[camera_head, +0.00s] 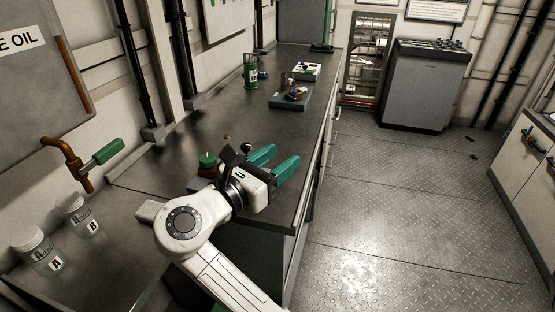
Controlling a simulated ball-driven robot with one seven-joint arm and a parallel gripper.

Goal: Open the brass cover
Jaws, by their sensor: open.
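I cannot make out a brass cover for certain in the head view. A small brownish fitting with a green knob (208,160) sits on the dark counter (215,108), just left of my gripper and partly hidden by my wrist. A tiny reddish-brown piece (227,137) shows just behind it. My gripper (286,154) is above the counter near its right edge. Its two teal fingers are apart, with nothing seen between them, and point to the upper right.
Jars A (44,257) and B (85,222) stand at the lower left, near a brown pipe with a green-handled valve (108,151). Farther back are a green bottle (250,72), a dark tray (290,97) and a white box (306,71). The metal floor (410,210) at right is clear.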

